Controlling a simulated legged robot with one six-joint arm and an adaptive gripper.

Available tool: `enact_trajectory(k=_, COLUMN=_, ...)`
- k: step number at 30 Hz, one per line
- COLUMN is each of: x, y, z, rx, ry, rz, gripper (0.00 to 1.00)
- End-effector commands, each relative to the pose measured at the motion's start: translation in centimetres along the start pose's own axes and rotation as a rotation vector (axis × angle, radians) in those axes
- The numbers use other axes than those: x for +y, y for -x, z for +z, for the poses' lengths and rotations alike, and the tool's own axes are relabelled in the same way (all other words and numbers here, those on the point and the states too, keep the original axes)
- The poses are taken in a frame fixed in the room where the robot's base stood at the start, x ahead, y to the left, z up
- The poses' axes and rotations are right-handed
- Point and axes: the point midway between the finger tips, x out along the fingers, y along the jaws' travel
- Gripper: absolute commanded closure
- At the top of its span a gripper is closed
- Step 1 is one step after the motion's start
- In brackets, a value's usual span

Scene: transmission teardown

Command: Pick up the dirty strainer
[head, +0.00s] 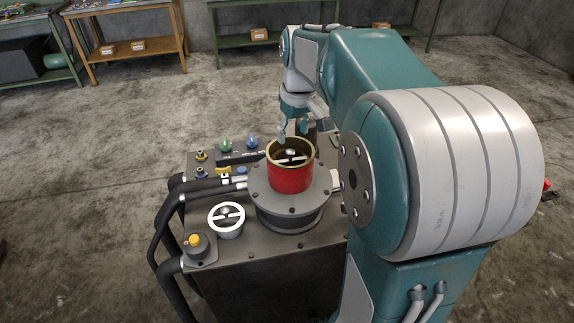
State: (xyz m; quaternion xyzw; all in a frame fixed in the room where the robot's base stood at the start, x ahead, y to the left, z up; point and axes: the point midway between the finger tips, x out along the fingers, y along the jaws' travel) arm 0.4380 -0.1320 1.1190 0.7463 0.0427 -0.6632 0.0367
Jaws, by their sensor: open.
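A red cylinder (289,180) with a brass-coloured rim stands open at the top on a round bolted flange. Inside it sits a strainer (292,159) with a pale crossbar and small knob over a dark interior; it looks like the dirty one, though dirt is hard to make out. A second strainer (226,215) with a clean white rim and crossbar sits on the machine top at the left. My gripper (293,131) is open and points down just above the far side of the red cylinder's rim. No object shows between its fingers.
The dark machine top (257,243) carries hoses (213,190), coloured fittings (225,144) and a yellow-capped part (196,241) around the cylinder. Benches (128,50) stand at the back. The concrete floor (90,190) at left is clear.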

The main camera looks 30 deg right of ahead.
Motion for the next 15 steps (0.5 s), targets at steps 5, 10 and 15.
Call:
enact_trajectory(k=5, x=-0.3, y=-1.4, z=0.1, rx=0.0, ry=0.001, rz=0.002, gripper=0.3)
enact_trajectory(k=10, x=-0.6, y=-4.0, z=0.4, rx=-0.001, ry=0.001, rz=0.001, gripper=0.3)
enact_trajectory(k=15, x=-0.6, y=-5.8, z=0.3, rx=0.001, ry=0.001, rz=0.002, gripper=0.3)
